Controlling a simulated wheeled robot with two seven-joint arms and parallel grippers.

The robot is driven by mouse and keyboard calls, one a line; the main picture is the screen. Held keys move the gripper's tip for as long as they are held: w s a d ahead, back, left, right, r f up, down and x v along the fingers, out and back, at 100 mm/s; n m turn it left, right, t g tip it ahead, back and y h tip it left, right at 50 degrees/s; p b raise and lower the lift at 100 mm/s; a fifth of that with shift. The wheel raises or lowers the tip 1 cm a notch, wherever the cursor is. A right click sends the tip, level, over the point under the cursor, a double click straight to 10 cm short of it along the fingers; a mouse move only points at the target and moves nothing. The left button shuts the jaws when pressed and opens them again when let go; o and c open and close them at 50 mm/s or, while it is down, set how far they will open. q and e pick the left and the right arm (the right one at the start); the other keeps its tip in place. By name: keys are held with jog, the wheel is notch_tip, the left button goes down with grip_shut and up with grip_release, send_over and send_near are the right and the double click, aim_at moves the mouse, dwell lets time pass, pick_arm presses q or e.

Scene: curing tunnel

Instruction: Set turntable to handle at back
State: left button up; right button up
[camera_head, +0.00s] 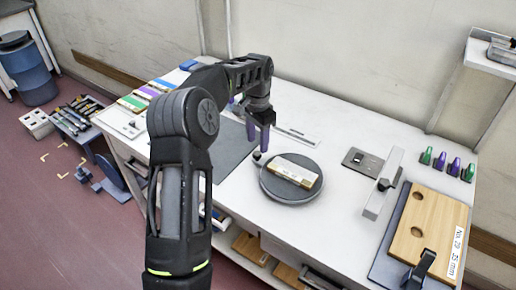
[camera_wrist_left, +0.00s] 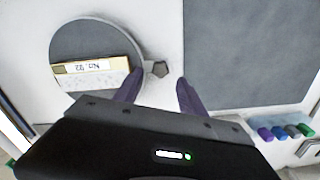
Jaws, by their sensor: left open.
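The round grey turntable (camera_head: 285,196) lies on the white table, with a pale block with a label (camera_head: 294,170) on top. Its small dark handle (camera_head: 257,156) sticks out at the rim's back left in the head view. My left gripper (camera_head: 259,140) is open, fingers pointing down, right over the handle. In the left wrist view the turntable (camera_wrist_left: 90,38) is at upper left and the handle (camera_wrist_left: 158,68) shows between the purple fingers of the open gripper (camera_wrist_left: 158,82). I cannot tell whether they touch the handle. My right gripper is not in view.
A dark grey mat (camera_head: 228,146) lies left of the turntable. Green and purple pieces (camera_head: 454,164) stand at the back right. The table in front of the turntable is narrow.

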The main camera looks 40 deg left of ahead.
aim_at(258, 153)
pick_arm(q)
jog(key=shift+f+p, duration=0.3)
jog(key=shift+f, duration=1.9)
jog(key=shift+c, duration=0.5)
grip_shut()
